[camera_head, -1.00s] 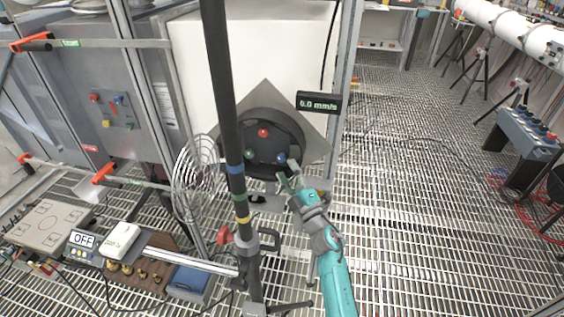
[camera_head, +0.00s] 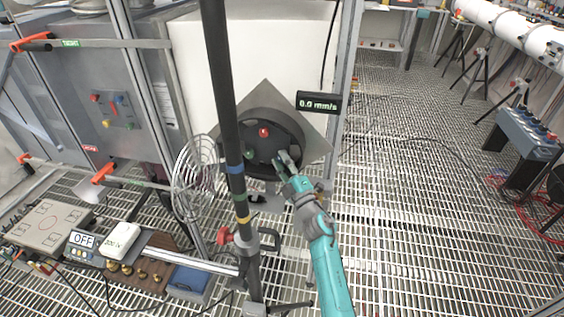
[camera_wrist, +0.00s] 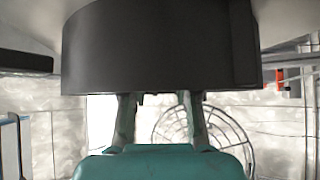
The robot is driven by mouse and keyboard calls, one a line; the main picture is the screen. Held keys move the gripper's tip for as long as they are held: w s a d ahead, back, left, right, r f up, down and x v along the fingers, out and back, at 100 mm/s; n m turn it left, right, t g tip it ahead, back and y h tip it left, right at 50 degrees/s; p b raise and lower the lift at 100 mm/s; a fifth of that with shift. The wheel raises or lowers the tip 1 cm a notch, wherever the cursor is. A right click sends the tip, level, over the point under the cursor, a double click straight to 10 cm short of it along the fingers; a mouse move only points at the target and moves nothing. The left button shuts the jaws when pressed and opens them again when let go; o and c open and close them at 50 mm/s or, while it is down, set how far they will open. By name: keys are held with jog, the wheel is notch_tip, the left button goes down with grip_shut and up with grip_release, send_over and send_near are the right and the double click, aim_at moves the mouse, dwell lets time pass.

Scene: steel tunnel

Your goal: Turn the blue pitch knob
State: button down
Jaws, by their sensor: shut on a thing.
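The round black hub (camera_head: 262,120) sits on a grey diamond plate and carries a red knob (camera_head: 264,132) at the top and a green knob (camera_head: 251,153) at the lower left. The blue pitch knob, at the hub's lower right, is hidden behind my gripper (camera_head: 284,161). My gripper reaches up to that spot from the lower right and is shut on the blue knob. In the wrist view, the two fingers (camera_wrist: 158,98) run up behind the black rim of the hub (camera_wrist: 160,45), so their tips and the knob are hidden.
A display (camera_head: 319,103) reading 0.0 mm/s hangs right of the hub. A wire-cage fan (camera_head: 196,177) stands to the left, and a black pole (camera_head: 226,95) rises in front of the hub's left side.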

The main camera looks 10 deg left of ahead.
jog(key=shift+m+t, duration=0.3)
jog(key=shift+m, duration=0.2)
jog(key=shift+a+f+m+t+h, duration=0.1)
jog(key=shift+m+t+h, duration=0.55)
jog(key=shift+m+t, duration=0.75)
jog(key=shift+a+f+m+t+h, duration=0.1)
jog(key=shift+m+t+h, duration=0.7)
jog(key=shift+m, duration=1)
jog(key=shift+m+t+h, duration=0.9)
jog(key=shift+m+h, duration=0.3)
jog(key=shift+m, duration=0.5)
jog(key=shift+m+t+h, duration=0.9)
jog(key=shift+m+h, duration=0.25)
jog(key=shift+m, duration=0.55)
jog(key=shift+m+h, duration=0.3)
jog(key=shift+h, duration=0.1)
jog(key=c, duration=0.9)
grip_release()
jog(key=shift+o, duration=0.2)
jog(key=v, duration=1.2)
